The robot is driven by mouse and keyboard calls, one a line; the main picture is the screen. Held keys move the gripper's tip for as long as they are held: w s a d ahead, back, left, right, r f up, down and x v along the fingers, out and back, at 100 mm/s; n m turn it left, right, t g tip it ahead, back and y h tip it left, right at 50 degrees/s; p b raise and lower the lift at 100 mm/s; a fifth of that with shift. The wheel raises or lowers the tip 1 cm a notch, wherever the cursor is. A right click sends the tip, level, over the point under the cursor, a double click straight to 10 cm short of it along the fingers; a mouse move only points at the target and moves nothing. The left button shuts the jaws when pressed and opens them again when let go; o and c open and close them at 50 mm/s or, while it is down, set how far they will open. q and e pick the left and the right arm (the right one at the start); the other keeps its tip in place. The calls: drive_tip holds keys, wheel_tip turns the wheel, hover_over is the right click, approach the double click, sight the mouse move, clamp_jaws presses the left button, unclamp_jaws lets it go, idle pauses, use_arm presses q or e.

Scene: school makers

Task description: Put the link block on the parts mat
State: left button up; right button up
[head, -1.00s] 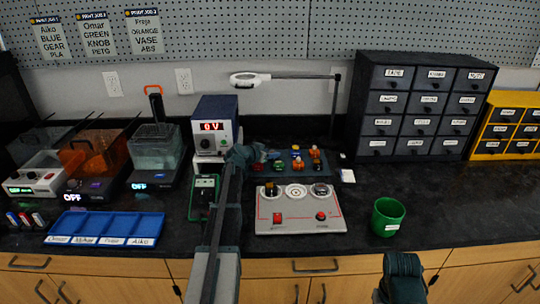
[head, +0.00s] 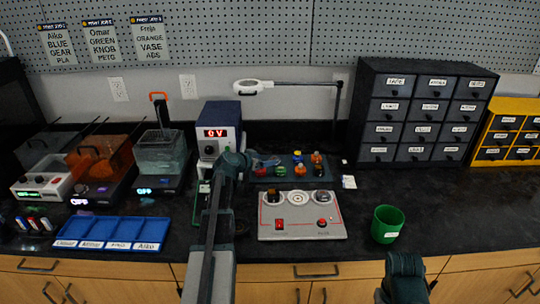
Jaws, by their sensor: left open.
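The parts mat appears to be the dark blue-grey mat (head: 328,172) at the back of the bench. Several small red, green, blue, yellow and orange parts stand on it. I cannot tell which small piece is the link block. My left gripper (head: 266,162) is open at the mat's left end, and its wrist and fingers cover part of that end. Whether it touches anything is too small to tell. My right arm shows only at the bottom right; its gripper is out of view.
A grey control panel (head: 300,228) with a red switch and button lies in front of the mat. A green cup (head: 387,224) stands to its right. A power supply (head: 218,128) is left of the mat, and a blue tray (head: 113,232) is further left. The right bench top is clear.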

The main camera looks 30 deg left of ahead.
use_arm(q)
drive_tip(key=p+v, duration=0.1)
drive_tip(key=v, duration=0.4)
drive_tip(key=shift+p, duration=0.3)
